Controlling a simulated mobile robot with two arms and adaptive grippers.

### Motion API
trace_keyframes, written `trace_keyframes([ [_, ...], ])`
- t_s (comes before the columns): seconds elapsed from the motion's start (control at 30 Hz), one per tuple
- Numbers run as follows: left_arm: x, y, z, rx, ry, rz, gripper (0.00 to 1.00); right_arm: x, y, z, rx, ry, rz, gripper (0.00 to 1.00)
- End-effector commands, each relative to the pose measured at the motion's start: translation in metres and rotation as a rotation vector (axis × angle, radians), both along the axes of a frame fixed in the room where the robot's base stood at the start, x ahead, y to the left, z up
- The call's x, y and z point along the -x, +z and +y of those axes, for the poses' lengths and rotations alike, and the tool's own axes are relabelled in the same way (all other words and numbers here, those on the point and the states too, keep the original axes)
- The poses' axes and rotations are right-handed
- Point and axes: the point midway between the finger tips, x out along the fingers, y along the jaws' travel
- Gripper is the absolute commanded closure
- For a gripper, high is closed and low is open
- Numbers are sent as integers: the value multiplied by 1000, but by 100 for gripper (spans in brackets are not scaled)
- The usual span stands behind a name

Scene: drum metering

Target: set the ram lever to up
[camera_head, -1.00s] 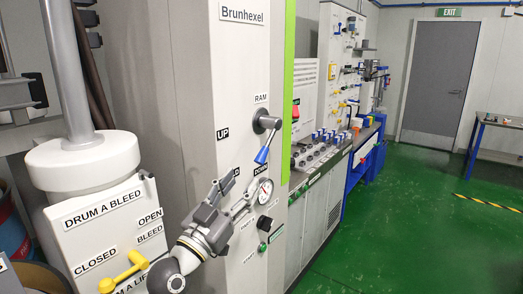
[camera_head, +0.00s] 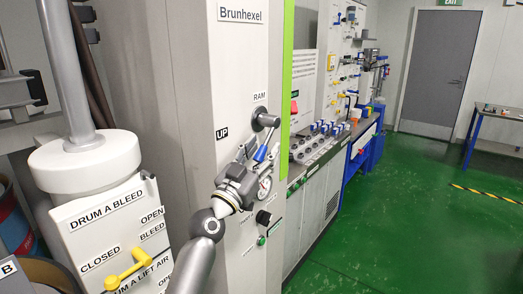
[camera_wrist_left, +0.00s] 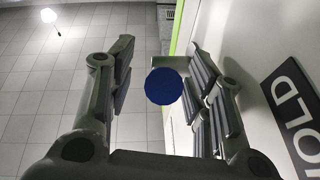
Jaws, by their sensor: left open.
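The ram lever has a grey hub (camera_head: 262,119) under the RAM label and a blue handle (camera_head: 260,153) that slants down and left. The UP label (camera_head: 222,133) is left of the hub; the HOLD label (camera_wrist_left: 298,110) shows in the left wrist view. My left gripper (camera_head: 257,152) is open at the handle, in front of the panel. In the left wrist view the round blue handle end (camera_wrist_left: 164,87) shows between the two open fingers; I cannot tell whether they touch it. My gripper hides the HOLD and DOWN labels in the head view. My right gripper is not in view.
A yellow lever (camera_head: 127,268) is on the drum bleed box at lower left. The green floor (camera_head: 420,220) to the right is mostly clear.

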Motion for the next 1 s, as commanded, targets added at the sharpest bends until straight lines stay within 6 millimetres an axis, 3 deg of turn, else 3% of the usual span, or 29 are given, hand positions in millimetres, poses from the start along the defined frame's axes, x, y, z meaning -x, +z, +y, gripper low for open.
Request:
trace_keyframes([
  [0.27,-1,0,0,0,0,1,53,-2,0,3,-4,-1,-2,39],
  [0.63,-1,0,0,0,0,1,100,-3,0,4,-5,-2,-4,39],
  [1.0,-5,1,0,-8,1,10,100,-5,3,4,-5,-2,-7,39],
])
